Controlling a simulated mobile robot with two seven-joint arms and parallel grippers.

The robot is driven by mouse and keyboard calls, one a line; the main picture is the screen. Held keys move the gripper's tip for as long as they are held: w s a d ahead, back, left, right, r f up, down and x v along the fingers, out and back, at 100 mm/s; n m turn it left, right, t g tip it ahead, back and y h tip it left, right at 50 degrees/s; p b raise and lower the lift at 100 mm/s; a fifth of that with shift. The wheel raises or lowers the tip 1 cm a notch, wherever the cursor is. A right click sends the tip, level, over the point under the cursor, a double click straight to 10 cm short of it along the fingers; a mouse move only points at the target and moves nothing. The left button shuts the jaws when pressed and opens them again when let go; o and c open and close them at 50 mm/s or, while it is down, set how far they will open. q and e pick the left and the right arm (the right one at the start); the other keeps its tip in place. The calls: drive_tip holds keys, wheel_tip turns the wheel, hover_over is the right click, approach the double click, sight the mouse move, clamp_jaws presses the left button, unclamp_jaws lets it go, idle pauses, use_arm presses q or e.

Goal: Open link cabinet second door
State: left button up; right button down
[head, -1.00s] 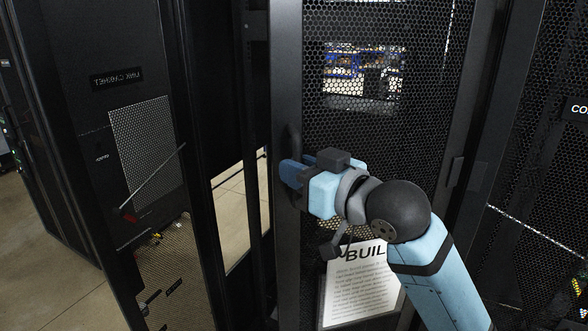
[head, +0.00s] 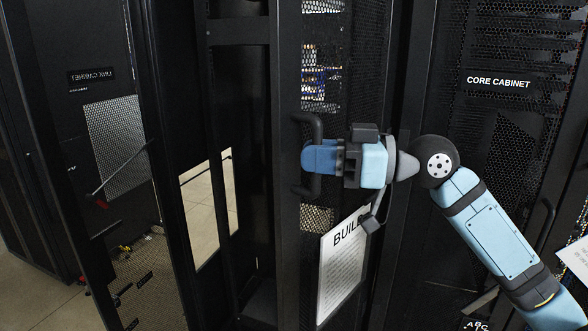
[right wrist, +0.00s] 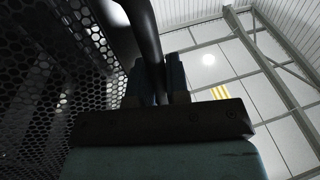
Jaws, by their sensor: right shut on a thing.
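The link cabinet's second door (head: 290,250) is a dark mesh door, swung partly open and seen at a steep angle. Its black bar handle (head: 317,126) stands out from the door's edge. My right gripper (head: 315,158) is shut around the middle of that handle. In the right wrist view the handle (right wrist: 146,35) runs down between the two fingers (right wrist: 158,82), with the door mesh (right wrist: 50,75) to the left. The other door (head: 75,160), with a mirrored LINK CABINET label (head: 91,75), stands open at the left. My left gripper is not in view.
A paper sign (head: 342,268) reading BUIL hangs on the second door. The core cabinet (head: 500,120) stands close at the right, behind my right arm. Between the two doors is the dark cabinet frame (head: 238,90), with floor visible through a gap.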

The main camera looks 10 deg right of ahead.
drive_tip(key=s+d+b, duration=0.4)
drive_tip(key=s+d, duration=0.1)
drive_tip(key=d, duration=0.2)
drive_tip(key=shift+s+d, duration=0.35)
drive_tip(key=shift+s, duration=0.05)
drive_tip(key=c, duration=1.1)
unclamp_jaws()
drive_tip(key=shift+d, duration=0.1)
drive_tip(key=b+v, duration=0.5)
drive_tip(key=v, duration=0.8)
drive_tip(key=shift+s+d, duration=0.15)
drive_tip(key=shift+d, duration=0.15)
